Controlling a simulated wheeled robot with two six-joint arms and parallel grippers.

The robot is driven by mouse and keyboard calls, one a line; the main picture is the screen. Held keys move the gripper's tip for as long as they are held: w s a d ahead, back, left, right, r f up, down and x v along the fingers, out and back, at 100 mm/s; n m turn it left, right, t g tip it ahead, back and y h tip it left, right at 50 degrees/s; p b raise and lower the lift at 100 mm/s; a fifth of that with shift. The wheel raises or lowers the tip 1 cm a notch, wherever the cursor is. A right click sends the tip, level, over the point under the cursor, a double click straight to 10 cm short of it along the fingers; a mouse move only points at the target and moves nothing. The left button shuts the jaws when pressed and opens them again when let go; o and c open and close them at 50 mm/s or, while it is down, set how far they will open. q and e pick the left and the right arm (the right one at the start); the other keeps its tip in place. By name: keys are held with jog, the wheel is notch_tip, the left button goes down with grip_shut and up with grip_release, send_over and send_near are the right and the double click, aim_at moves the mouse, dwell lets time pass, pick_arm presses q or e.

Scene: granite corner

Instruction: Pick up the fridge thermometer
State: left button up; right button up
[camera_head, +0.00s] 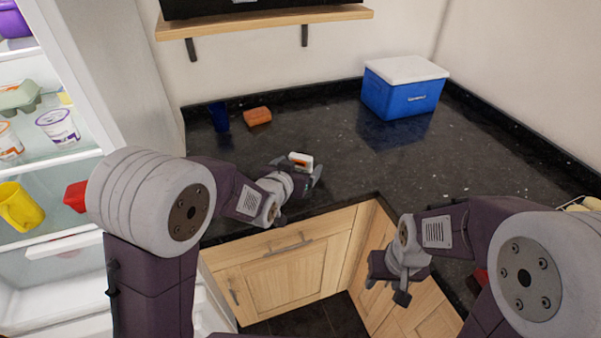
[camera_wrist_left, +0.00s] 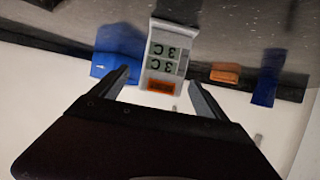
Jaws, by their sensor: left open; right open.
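The fridge thermometer (camera_head: 301,160) is a small white block with an orange patch. It is near the counter's front edge, partly hidden by my left gripper. In the left wrist view the thermometer (camera_wrist_left: 164,58) appears upside down, with two dark readouts and an orange label. My left gripper (camera_head: 298,176) is open at the thermometer; in the wrist view its fingers (camera_wrist_left: 160,80) stand apart on either side of the label end. Contact cannot be told. My right gripper (camera_head: 388,283) is open and empty, in front of the lower cabinets.
The dark granite counter (camera_head: 340,135) holds a blue cooler with white lid (camera_head: 402,92), an orange sponge-like block (camera_head: 257,116) and a blue cup (camera_head: 219,117) at the back. An open fridge (camera_head: 60,235) stands at the left. The counter's middle is clear.

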pick_arm(q)
jog(key=shift+w+d+f, duration=0.15)
jog(key=shift+w+f, duration=0.1)
jog(key=shift+w, duration=0.25)
jog(key=x, duration=0.5)
jog(key=shift+w, duration=0.1)
jog(key=shift+c, duration=0.9)
jog(key=shift+s+a+r, duration=0.1)
jog(key=shift+s+a, duration=0.1)
jog(key=shift+a, duration=0.05)
jog(key=c, duration=1.5)
jog(key=shift+o, duration=0.2)
notch_tip(320, 180, up, 10)
jog(key=p, duration=0.1)
jog(key=shift+p, duration=0.3)
